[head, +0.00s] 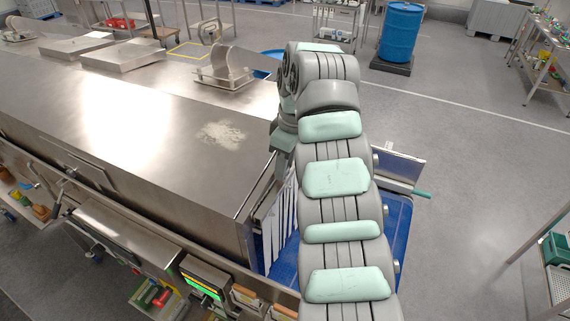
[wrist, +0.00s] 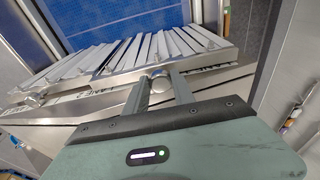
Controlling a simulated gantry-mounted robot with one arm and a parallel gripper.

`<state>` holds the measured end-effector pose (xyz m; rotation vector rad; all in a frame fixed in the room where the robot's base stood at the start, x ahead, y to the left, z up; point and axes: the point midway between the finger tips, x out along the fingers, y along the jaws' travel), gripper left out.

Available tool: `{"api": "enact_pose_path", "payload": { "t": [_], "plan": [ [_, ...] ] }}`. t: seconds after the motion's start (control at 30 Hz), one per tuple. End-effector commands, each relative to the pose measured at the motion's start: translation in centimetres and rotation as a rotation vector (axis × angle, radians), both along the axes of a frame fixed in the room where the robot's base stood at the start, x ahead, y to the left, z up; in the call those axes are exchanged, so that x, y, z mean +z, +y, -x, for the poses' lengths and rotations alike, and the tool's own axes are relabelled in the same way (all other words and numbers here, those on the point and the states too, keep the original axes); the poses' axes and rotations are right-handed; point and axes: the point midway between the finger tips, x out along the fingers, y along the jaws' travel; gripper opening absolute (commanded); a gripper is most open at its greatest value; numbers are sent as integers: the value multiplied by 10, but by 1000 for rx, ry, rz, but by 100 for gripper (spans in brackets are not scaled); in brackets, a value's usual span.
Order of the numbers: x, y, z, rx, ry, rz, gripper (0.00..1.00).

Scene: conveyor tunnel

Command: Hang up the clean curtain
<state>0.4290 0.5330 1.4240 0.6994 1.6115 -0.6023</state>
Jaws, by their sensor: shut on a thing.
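The curtain (wrist: 140,50) is a row of white strips on a metal bar, seen in the wrist view. My gripper (wrist: 158,77) has its two fingers closed on a round metal knob at the middle of the bar. In the head view white strips (head: 280,225) hang at the open end of the steel tunnel (head: 130,130), partly hidden by my arm. In the wrist view a lettered strip (wrist: 210,72) runs along the steel edge beside the bar. I cannot tell whether the bar rests in its holders.
A blue conveyor belt (wrist: 110,20) lies beyond the strips. A tool shelf (head: 150,293) and a green-lit panel (head: 203,282) stand along the tunnel's near side. A blue drum (head: 401,32) stands at the back.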

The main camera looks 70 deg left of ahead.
Motion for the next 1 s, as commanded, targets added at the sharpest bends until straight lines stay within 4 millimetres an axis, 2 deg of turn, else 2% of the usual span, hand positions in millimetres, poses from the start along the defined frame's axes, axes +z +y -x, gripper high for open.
{"api": "enact_pose_path", "payload": {
  "t": [0.63, 1.0],
  "plan": [
    [-19, 2, 3, 6, 3, -3, 0],
    [-19, 2, 4, 6, 3, -3, 0]
  ]
}}
